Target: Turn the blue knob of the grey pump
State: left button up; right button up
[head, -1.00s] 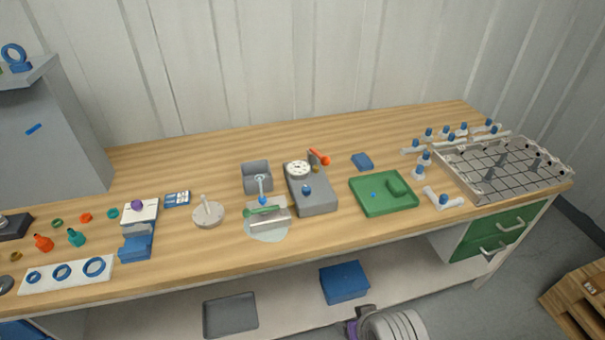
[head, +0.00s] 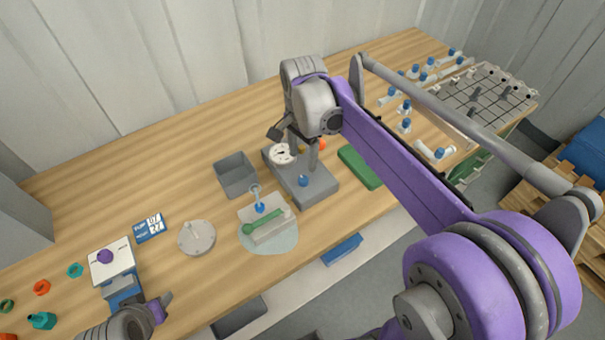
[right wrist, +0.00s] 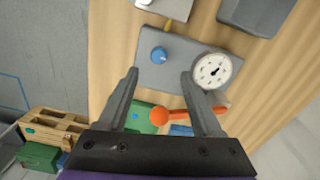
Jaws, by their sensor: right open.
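The grey pump (head: 322,189) stands on the wooden bench, with a white dial (head: 281,153) and a small blue knob (head: 303,181) on its top. My right gripper (head: 301,158) is above the pump, pointing down, open and empty. In the right wrist view the blue knob (right wrist: 159,54) shows just beyond and between the two spread fingertips (right wrist: 160,74), with no finger seen touching it. The dial (right wrist: 212,70) is close to the right finger in that view. My left gripper (head: 155,308) is at the lower left; its opening is unclear.
An orange-ended lever (right wrist: 185,115) sticks out beside the pump. A grey open bin (head: 236,174) and a white block with a green handle (head: 268,222) stand left of the pump. A green tray (head: 360,168) is at its right, partly behind my arm.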

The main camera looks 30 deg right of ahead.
aim_at(303, 179)
notch_tip(303, 179, down, 8)
jog(key=shift+s+f, duration=0.15)
dwell(0.3)
grip_shut()
